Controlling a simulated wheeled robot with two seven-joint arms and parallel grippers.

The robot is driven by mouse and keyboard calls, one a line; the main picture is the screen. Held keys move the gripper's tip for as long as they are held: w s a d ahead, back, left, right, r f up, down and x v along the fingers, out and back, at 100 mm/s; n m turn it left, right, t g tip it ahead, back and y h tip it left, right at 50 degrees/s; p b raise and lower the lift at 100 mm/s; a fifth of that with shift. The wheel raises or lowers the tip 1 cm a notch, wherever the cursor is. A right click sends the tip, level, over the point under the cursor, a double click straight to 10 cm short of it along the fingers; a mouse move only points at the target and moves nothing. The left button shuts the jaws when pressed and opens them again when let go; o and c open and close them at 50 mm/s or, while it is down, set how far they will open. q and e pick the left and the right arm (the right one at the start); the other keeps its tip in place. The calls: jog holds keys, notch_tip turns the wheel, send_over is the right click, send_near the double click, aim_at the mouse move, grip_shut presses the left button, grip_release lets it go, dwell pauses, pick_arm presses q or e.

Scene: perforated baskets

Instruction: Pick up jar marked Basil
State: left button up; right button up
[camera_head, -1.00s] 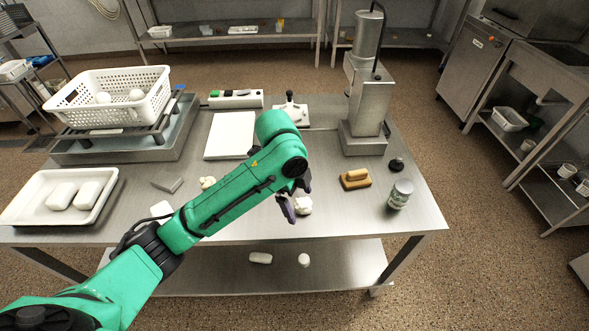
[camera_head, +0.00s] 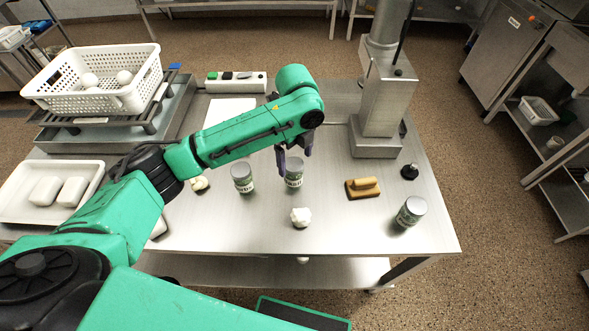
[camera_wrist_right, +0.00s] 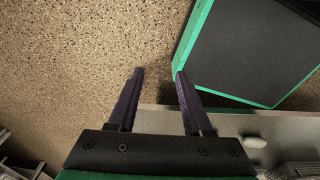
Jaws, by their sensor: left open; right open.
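Three grey-lidded jars with green-and-white labels stand upright on the steel table: one left of centre (camera_head: 242,178), one in the middle (camera_head: 294,178), and one near the right edge (camera_head: 410,212). The print is too small to tell which is marked Basil. My left gripper (camera_head: 294,158) is open, with its purple fingers at the middle jar, one on each side in the picture. Whether they touch it I cannot tell. My right gripper (camera_wrist_right: 160,73) is open and empty in the right wrist view, above the floor by the table edge.
A tan-handled brush (camera_head: 363,188), a black knob (camera_head: 410,171) and a white lump (camera_head: 300,217) lie near the jars. A metal machine (camera_head: 383,110) stands behind. A perforated white basket (camera_head: 100,97) and a white tray (camera_head: 20,200) are at left.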

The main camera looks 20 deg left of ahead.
aim_at(296, 165)
pick_arm(q)
jog(key=f, duration=0.3)
jog(key=shift+w, duration=0.25)
jog(key=f, duration=0.3)
jog(key=f+p, duration=0.1)
jog(key=f, duration=0.1)
jog(key=shift+w+a+f, duration=0.15)
jog(key=shift+a+f, duration=0.05)
jog(key=shift+a, duration=0.15)
jog(key=shift+f, duration=0.1)
pick_arm(e)
jog(key=shift+w+a+r, duration=0.2)
jog(key=shift+w+r, duration=0.4)
jog(key=shift+w, duration=0.05)
pick_arm(q)
jog(key=c, duration=1.6)
pick_arm(e)
jog(key=shift+s, duration=0.2)
